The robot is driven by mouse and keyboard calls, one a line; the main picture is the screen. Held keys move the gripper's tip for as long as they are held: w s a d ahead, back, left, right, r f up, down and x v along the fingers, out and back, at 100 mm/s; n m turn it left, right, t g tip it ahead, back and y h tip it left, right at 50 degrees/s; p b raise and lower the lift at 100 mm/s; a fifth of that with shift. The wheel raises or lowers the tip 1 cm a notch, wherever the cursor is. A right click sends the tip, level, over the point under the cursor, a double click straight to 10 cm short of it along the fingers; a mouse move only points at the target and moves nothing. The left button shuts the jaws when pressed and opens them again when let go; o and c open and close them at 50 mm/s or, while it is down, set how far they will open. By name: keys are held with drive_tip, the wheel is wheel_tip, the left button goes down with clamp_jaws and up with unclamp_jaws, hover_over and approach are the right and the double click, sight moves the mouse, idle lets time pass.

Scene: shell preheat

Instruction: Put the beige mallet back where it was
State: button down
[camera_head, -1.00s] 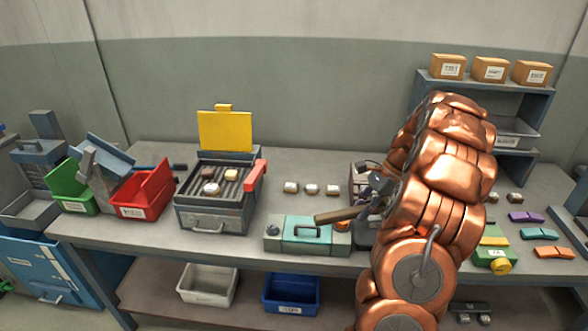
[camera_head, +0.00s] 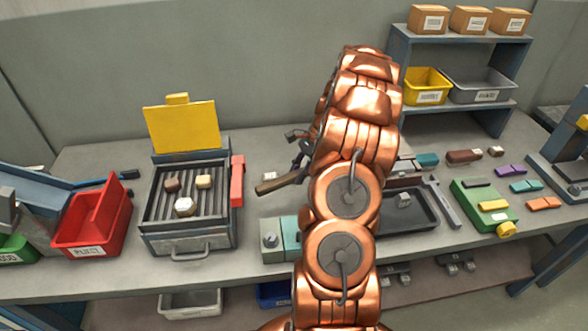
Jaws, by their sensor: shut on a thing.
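My gripper (camera_head: 303,158) is up at the end of my copper-coloured arm, right of the grill, and is mostly hidden behind the arm. It is shut on the mallet, whose brown wooden handle (camera_head: 278,184) sticks out to the left and slightly down. The mallet's head is not clearly visible; the arm hides that side. The handle appears to be held above the bench, behind the grey-and-teal box (camera_head: 289,236). I cannot tell the exact height.
The grill (camera_head: 187,240), with its yellow lid open and a red side part (camera_head: 237,180), stands left of the mallet. Right of my arm are a dark tray (camera_head: 408,222), a green box (camera_head: 482,208) and a shelf (camera_head: 445,112). My arm hides the bench middle.

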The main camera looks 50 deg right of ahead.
drive_tip(key=shift+f+b, duration=0.9)
drive_tip(key=shift+f, duration=2.45)
drive_tip(key=shift+f, duration=0.5)
drive_tip(key=c, duration=0.8)
unclamp_jaws()
drive_tip(key=shift+s, duration=0.1)
drive_tip(key=shift+c, duration=0.2)
drive_tip(key=shift+d+r, duration=0.1)
drive_tip(key=v, duration=1.1)
drive_tip(key=shift+d+r, duration=0.2)
drive_tip(key=shift+r, duration=0.15)
